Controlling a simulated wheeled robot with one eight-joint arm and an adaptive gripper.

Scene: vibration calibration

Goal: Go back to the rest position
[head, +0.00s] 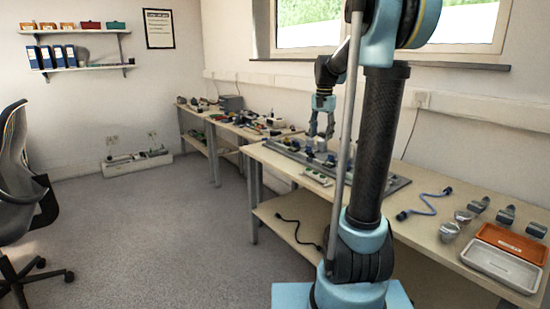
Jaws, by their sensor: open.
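My gripper (322,124) hangs from my raised arm with its fingers pointing down. It is open, and I see nothing held between its fingers. It appears over the far part of the workbench (430,180), above a dark plate (290,151) with several small parts on it. I cannot tell how high the fingertips are above these parts. My arm's dark tube and grey rod hide part of the bench and the plate.
A lower shelf (290,230) holds a black cable. An office chair (22,190) stands left. The floor between is clear.

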